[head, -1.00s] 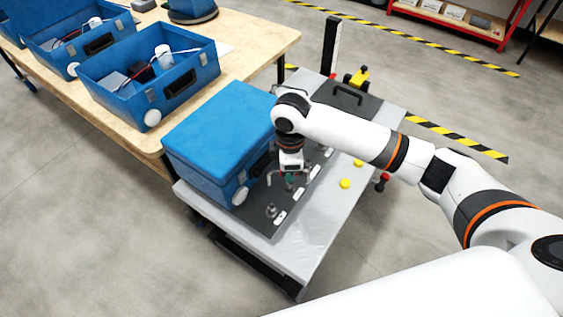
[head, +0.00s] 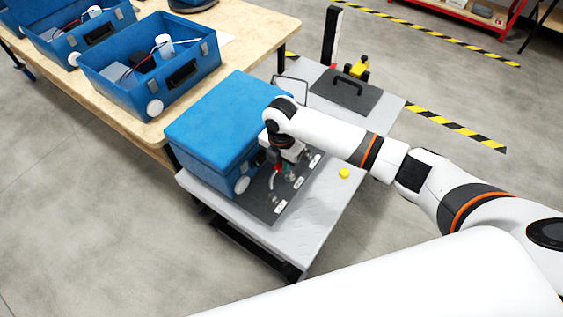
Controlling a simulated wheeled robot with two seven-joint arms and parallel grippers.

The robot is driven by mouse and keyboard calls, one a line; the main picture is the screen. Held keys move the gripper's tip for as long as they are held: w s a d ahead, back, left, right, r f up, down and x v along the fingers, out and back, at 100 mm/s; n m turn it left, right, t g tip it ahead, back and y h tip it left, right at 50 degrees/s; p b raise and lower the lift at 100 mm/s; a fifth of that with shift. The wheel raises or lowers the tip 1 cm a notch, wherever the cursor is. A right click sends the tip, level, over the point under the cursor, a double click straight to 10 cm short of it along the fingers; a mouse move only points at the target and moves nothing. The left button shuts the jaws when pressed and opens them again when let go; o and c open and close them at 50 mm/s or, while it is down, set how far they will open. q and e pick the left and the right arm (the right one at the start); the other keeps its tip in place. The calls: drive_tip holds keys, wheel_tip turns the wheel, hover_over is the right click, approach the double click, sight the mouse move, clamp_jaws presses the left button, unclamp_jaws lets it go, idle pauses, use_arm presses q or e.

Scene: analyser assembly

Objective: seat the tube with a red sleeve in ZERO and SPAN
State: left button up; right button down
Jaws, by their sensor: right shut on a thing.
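My right gripper (head: 281,165) is over the dark panel (head: 266,213) beside the blue case (head: 222,118). It is shut on the tube with the red sleeve (head: 276,172), whose red part shows just below the fingers. The tube's lower end is near the fittings on the panel; I cannot tell whether it touches or sits in one. White labels (head: 280,207) line the panel's right edge, too small to read, so I cannot tell ZERO from SPAN. A small teal piece (head: 290,176) shows beside the red sleeve. My left gripper is out of view.
The case stands closed on a grey cart (head: 318,205). A yellow knob-like piece (head: 344,173) lies right of the panel. A dark plate with a handle (head: 346,92) is at the back. Open blue cases (head: 120,85) stand on the wooden bench (head: 255,35).

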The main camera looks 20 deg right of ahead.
drive_tip(key=shift+f+b, duration=1.15)
drive_tip(key=shift+f, duration=0.05)
drive_tip(key=shift+f+b, duration=0.3)
drive_tip(key=shift+f, duration=0.6)
drive_tip(key=shift+f+p, duration=0.15)
drive_tip(key=shift+p, duration=0.35)
drive_tip(key=shift+f+b, duration=0.6)
drive_tip(key=shift+f, duration=0.45)
drive_tip(key=c, duration=1.3)
unclamp_jaws()
drive_tip(key=shift+r, duration=0.1)
wheel_tip(320, 180, up, 12)
